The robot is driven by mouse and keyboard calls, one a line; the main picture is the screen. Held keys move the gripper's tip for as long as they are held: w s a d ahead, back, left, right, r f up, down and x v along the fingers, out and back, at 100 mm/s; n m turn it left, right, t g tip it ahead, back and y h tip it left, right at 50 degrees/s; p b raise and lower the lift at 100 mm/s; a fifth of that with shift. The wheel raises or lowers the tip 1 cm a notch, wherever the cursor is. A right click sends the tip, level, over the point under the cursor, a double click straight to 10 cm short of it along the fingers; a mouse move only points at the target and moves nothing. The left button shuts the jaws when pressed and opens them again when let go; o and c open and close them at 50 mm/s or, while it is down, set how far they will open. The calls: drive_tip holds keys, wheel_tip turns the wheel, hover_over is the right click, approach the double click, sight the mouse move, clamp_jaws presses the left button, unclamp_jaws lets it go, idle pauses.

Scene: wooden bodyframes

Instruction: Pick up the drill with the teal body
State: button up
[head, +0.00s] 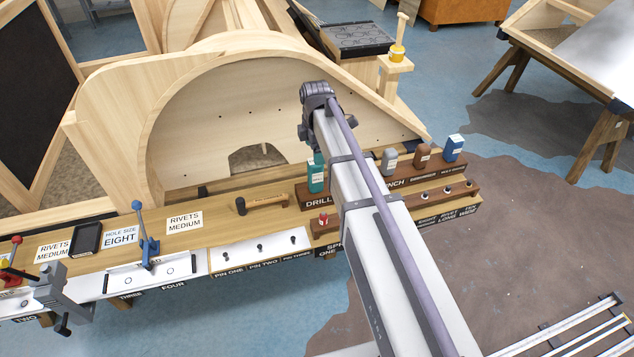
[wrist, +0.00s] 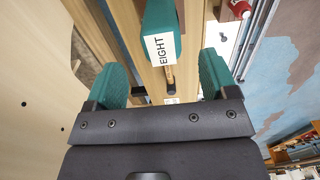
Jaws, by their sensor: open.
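The drill with the teal body (head: 316,176) stands upright at the left end of the brown holder labelled DRILL in the head view, partly beside my arm. My gripper (wrist: 163,68) is open, with one teal-padded finger on each side of the drill's line. The drill lies ahead of and between the fingers, and no contact shows. My gripper cannot be made out in the head view.
A hammer (head: 262,204) lies left of the holder (head: 318,198). A red item (head: 323,218) stands in front. Grey (head: 389,161), brown (head: 423,156) and blue (head: 454,147) tools stand to the right. The curved wooden frame (head: 215,140) rises close behind the bench.

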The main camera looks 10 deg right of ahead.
sight(315, 168)
wheel_tip(315, 168, down, 8)
drive_tip(key=b, duration=0.6)
drive_tip(key=shift+s+a+r, duration=0.1)
drive_tip(key=shift+a, duration=0.05)
drive_tip(key=shift+r, duration=0.25)
drive_tip(key=c, duration=1.2)
